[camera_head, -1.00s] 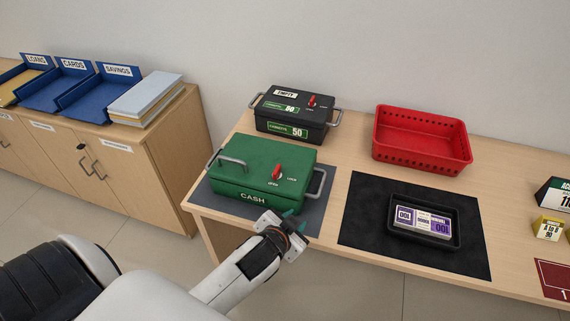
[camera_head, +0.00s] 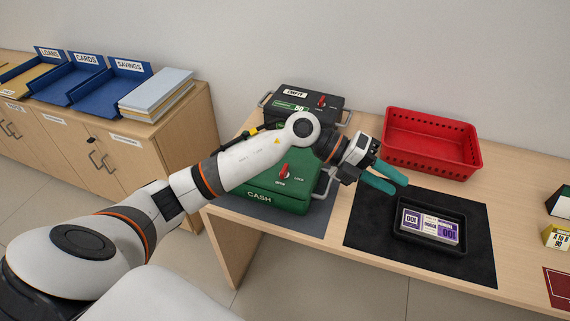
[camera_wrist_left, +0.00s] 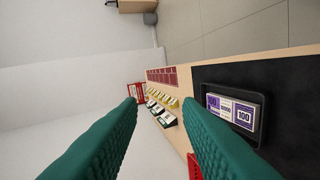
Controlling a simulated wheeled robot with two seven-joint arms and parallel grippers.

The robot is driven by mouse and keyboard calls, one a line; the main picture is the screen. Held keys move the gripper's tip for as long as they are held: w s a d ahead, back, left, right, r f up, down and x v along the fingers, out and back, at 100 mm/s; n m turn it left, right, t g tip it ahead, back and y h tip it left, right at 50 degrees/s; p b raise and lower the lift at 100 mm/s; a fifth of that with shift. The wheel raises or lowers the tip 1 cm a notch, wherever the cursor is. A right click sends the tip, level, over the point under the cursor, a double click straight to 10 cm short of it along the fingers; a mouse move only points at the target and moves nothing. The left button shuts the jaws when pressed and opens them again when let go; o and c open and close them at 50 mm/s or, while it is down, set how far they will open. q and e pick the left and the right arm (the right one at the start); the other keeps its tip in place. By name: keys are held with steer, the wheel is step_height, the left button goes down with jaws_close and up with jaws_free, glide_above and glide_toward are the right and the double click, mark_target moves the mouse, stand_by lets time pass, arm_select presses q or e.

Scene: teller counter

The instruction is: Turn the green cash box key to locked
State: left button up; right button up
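The green cash box (camera_head: 270,200), marked CASH, sits on a dark mat on the counter, partly hidden behind my left arm. Its red key (camera_head: 284,172) shows on the lid, with the OPEN label just below and LOCK to the right. The key's lower end appears toward OPEN, though it is small. My left gripper (camera_head: 396,184) is to the right of the box, above the dark mat near the cash tray. Its teal fingers are apart, with nothing between them, and show also in the left wrist view (camera_wrist_left: 160,104). My right gripper is not in view.
A black EMPTY box (camera_head: 335,102) with a red knob stands behind the green box. A red basket (camera_head: 432,160) is at the back right. A black tray (camera_head: 402,236) of banknotes lies on a black mat (camera_head: 365,235). Blue trays (camera_head: 85,95) stand on the left cabinet.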

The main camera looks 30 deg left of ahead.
arm_select(q)
steer(key=w+a+f+g+y, duration=0.1)
steer(key=w+a+f+y, duration=0.15)
steer(key=a+y, duration=0.5)
steer(key=n+g+y, duration=0.1)
steer(key=n+y, duration=0.1)
steer(key=y, duration=0.5)
glide_toward(284, 168)
steer(key=shift+h, duration=0.25)
steer(key=f+p, duration=0.1)
steer(key=f, duration=0.7)
steer(key=shift+w+a+f+p, duration=0.15)
steer(key=shift+a+f+p, duration=0.05)
steer(key=shift+f+p, duration=0.2)
jaws_close()
